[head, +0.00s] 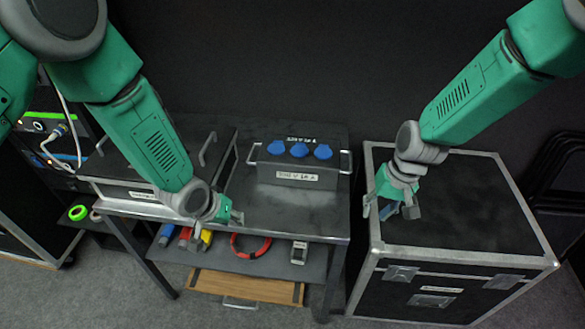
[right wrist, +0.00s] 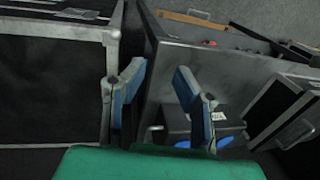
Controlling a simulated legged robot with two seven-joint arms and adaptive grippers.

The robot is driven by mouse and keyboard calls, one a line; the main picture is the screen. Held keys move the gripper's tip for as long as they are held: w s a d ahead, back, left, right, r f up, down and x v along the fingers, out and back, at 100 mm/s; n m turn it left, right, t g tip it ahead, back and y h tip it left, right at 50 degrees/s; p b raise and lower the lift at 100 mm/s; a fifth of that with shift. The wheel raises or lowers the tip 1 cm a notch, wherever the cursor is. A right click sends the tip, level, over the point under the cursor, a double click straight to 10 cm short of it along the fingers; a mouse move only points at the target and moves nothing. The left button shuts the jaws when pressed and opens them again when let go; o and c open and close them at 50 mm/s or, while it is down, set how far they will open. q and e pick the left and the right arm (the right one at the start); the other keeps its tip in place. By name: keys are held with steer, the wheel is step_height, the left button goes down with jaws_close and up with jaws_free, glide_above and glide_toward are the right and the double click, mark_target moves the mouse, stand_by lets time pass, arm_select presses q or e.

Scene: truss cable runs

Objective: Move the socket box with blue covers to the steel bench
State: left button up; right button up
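The socket box (head: 290,176) is dark grey with three blue round covers on top, a white label on its front and a bar handle at each end. It stands on the dark top of the steel bench (head: 247,212). In the right wrist view, the socket box (right wrist: 178,124) shows partly behind my finger. My left gripper (head: 236,216) is open and empty over the bench's front edge, left of the box. My right gripper (head: 386,212) is open and empty, right of the box, above the flight case. It also shows open in the right wrist view (right wrist: 158,82).
A black flight case (head: 470,215) with metal edges stands right of the bench. A dark case with a handle (head: 130,165) sits left of the box. The lower shelf (head: 275,262) holds a red cable ring (head: 250,252) and coloured items. Bench top is clear in front of the box.

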arm_select(q)
steer(key=shift+s+r, duration=0.1)
arm_select(e)
step_height(320, 180, up, 7)
steer(key=d, duration=0.1)
steer(key=shift+d+r, duration=0.15)
steer(key=shift+d, duration=0.05)
arm_select(q)
steer(key=shift+s, duration=0.1)
